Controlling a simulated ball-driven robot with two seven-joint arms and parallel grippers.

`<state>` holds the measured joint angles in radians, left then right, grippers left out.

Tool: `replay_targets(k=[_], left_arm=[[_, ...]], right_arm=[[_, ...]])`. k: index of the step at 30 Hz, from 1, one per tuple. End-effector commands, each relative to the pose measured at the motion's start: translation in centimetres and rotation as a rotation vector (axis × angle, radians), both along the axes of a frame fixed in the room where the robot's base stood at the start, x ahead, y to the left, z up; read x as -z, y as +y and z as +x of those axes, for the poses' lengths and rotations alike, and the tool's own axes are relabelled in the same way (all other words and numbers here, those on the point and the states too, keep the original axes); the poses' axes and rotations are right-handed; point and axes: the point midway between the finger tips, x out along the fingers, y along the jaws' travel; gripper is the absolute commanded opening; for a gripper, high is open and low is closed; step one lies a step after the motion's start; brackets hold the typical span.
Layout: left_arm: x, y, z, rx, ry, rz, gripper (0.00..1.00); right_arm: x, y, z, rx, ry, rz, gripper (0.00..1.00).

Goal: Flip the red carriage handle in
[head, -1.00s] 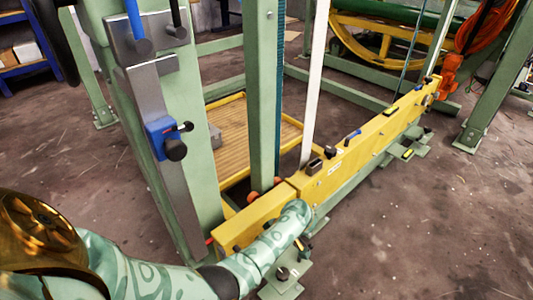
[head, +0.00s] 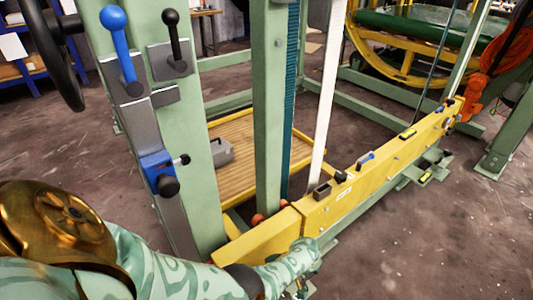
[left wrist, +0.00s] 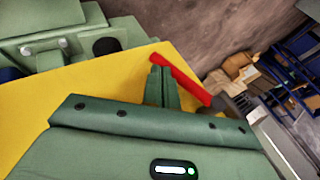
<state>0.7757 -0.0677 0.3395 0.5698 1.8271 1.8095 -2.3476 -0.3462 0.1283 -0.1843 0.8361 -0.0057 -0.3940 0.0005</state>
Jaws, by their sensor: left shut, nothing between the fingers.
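The red carriage handle (left wrist: 187,80) shows in the left wrist view as a slim red bar running diagonally past the edge of the yellow beam (left wrist: 90,85). My left gripper (left wrist: 160,84) has its narrow green fingers together, with nothing between them. The fingers stand right beside the bar; I cannot tell whether they touch it. In the head view my left arm reaches from the left across the near end of the yellow beam (head: 370,165). The fingers and the red handle are hidden there. My right gripper is in no view.
A green post with a blue lever (head: 118,48), a black lever (head: 175,38) and a blue clamp (head: 158,170) stands to the left. A slatted wooden platform (head: 240,155) lies behind the beam.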

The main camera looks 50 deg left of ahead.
Motion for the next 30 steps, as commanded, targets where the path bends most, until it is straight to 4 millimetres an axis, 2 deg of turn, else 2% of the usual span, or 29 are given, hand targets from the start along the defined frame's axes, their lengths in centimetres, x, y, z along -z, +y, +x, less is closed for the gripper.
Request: replay_targets(k=[3,19,30], left_arm=[[0.3,0.1,-0.3,0.001,0.051,0.003,0.0],[1.3,0.2,-1.5,0.0,0.045,0.004,0.0],[1.5,0.2,-1.8,-0.001,0.045,0.005,0.0]], right_arm=[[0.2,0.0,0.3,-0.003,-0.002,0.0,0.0],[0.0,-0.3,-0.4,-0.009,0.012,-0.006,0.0],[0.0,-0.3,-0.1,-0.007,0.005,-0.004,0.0]])
